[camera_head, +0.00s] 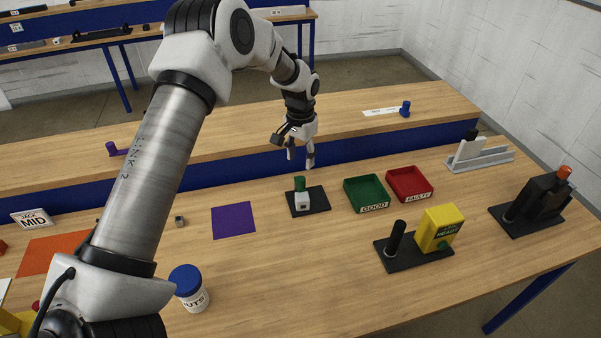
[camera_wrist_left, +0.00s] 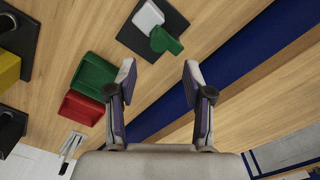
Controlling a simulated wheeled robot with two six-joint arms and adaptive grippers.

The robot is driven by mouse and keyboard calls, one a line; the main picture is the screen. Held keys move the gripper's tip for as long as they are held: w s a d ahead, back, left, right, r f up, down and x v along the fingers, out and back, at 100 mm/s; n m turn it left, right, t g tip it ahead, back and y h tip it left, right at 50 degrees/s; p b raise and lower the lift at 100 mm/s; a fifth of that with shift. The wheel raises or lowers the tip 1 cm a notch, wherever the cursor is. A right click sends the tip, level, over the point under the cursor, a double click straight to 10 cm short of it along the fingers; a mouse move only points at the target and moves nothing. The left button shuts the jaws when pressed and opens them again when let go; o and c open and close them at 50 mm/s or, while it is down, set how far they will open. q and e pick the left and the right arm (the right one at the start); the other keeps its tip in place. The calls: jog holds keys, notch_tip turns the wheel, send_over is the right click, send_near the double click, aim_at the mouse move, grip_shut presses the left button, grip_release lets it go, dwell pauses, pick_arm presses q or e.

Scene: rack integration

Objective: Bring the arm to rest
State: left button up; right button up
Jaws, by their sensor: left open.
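My left arm (camera_head: 160,150) reaches in from the left of the head view, across the table. My left gripper (camera_head: 300,157) hangs above the back of the front table, fingers pointing down. In the left wrist view its two fingers (camera_wrist_left: 158,85) stand apart with nothing between them. It is behind and above a black base (camera_head: 322,201) that bears a green and white device (camera_head: 301,194). The device and base also show at the top of the left wrist view. My right gripper is not in view.
A green GOOD tray (camera_head: 366,192) and a red FAULTY tray (camera_head: 408,184) stand right of the device. A yellow tester (camera_head: 438,228) and a black fixture (camera_head: 540,203) are further right. A purple mat (camera_head: 233,220) and a blue-lidded jar (camera_head: 190,290) lie left.

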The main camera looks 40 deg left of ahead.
pick_arm(q)
notch_tip(320, 180, up, 3)
jog(key=shift+f, duration=0.1)
dwell(0.4)
